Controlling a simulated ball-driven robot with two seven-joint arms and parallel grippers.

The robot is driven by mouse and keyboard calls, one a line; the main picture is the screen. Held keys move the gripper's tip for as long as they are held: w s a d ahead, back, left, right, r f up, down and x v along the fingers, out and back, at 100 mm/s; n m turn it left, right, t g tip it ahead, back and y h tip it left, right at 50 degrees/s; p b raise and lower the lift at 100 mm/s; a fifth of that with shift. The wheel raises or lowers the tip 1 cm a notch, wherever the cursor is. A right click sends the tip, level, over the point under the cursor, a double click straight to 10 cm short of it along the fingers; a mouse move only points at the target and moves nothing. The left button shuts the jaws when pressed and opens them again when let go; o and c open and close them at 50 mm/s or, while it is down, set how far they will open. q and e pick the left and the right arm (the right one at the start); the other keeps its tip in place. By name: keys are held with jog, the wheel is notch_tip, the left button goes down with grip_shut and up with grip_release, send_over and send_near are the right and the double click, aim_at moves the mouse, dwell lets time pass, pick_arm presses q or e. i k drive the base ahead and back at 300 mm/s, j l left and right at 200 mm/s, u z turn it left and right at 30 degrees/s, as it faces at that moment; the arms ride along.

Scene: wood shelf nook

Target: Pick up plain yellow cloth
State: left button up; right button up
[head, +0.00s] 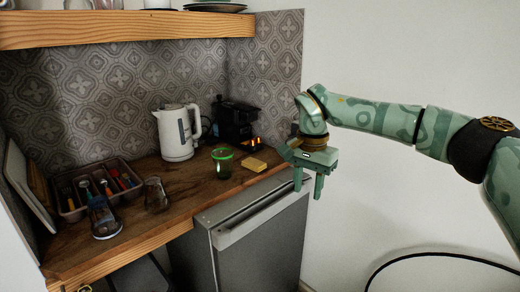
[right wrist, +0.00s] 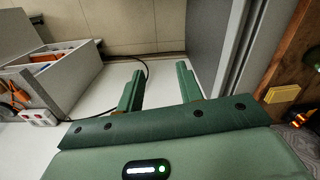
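The plain yellow cloth (head: 253,164) lies as a small folded block on the wooden counter, near its front right edge. It also shows at the right of the right wrist view (right wrist: 282,94). My right gripper (head: 308,186) hangs fingers down, to the right of the cloth and apart from it, beyond the counter's end. In the right wrist view its two fingers (right wrist: 160,88) are spread, with only floor and wall between them. My left gripper is not in view.
A green-rimmed glass (head: 222,162) stands just left of the cloth. Behind are a white kettle (head: 178,133) and a black coffee machine (head: 236,122). Two glasses and a cutlery tray (head: 72,215) stand left. A wooden shelf (head: 120,29) hangs above; a grey fridge (head: 255,235) is below.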

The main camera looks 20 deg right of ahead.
aim_at(255, 165)
jog(key=i+j, duration=0.1)
jog(key=i, duration=0.45)
jog(key=i+z, duration=0.1)
jog(key=i, duration=0.4)
jog(key=i+j, duration=0.2)
jog(key=i, duration=0.35)
